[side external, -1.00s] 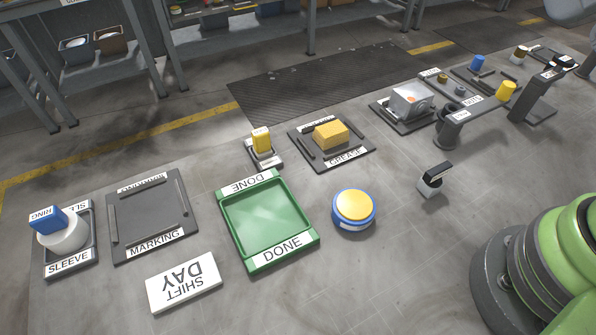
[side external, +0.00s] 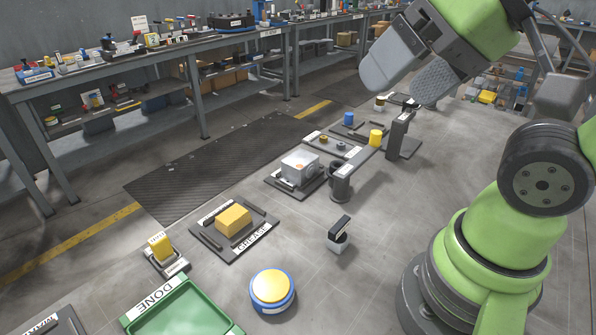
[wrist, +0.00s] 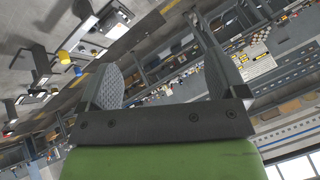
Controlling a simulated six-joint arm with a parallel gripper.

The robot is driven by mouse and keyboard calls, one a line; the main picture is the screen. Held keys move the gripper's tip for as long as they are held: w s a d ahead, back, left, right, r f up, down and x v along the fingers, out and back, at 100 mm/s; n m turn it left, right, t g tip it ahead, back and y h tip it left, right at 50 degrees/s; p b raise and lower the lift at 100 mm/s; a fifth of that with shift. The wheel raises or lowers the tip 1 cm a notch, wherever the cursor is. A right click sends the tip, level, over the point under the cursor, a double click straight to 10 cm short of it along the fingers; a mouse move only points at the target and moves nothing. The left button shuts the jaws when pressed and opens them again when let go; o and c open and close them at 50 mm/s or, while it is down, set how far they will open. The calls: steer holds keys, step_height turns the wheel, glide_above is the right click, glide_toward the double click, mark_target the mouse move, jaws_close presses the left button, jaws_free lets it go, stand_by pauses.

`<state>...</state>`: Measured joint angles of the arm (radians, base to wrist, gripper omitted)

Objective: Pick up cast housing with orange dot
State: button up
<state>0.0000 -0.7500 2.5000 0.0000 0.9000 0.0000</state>
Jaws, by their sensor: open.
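The cast housing (side external: 300,168) is a silver-grey box with an orange dot on its side. It sits on a dark fixture plate (side external: 272,183) near the middle of the side external view. My gripper (side external: 398,82) is high at the upper right of that view, well above and apart from the housing. Its two grey fingers are spread and empty. The wrist view shows the spread fingers (wrist: 165,80) against the far benches. I cannot make out the housing for sure there.
A low bridge-like stand (side external: 362,168) with a yellow cup (side external: 376,137) stands right of the housing. A yellow block (side external: 233,220) lies on the GREASE plate to the left. A yellow-topped button (side external: 272,287), a small black-topped block (side external: 340,235) and a green DONE tray (side external: 150,303) are nearer.

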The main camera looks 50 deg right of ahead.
steer(key=shift+o, duration=0.7)
steer(key=w+d+f+n+g+h, duration=0.1)
steer(key=w+d+g, duration=0.15)
steer(key=w, duration=0.65)
steer(key=w+d+f+n+g+h, duration=0.1)
steer(key=w+d, duration=0.3)
steer(key=w, duration=0.5)
steer(key=w+d+f+g, duration=0.1)
steer(key=w+d+f, duration=0.1)
steer(key=f, duration=0.3)
steer(key=w+d+f+n+g, duration=0.1)
steer(key=w+d+f, duration=0.2)
steer(key=f, duration=0.3)
steer(key=w+d+f+n+g, duration=0.1)
steer(key=w+d+f, duration=0.1)
steer(key=f, duration=0.3)
steer(key=shift+w+d+f+g, duration=0.25)
steer(key=shift+w+d+g, duration=0.1)
steer(key=shift+w+d, duration=0.05)
glide_above(300, 158)
step_height(300, 158, down, 4)
steer(key=shift+a+f, duration=0.15)
steer(key=shift+f, duration=0.1)
step_height(300, 158, down, 6)
steer(key=shift+r, duration=0.1)
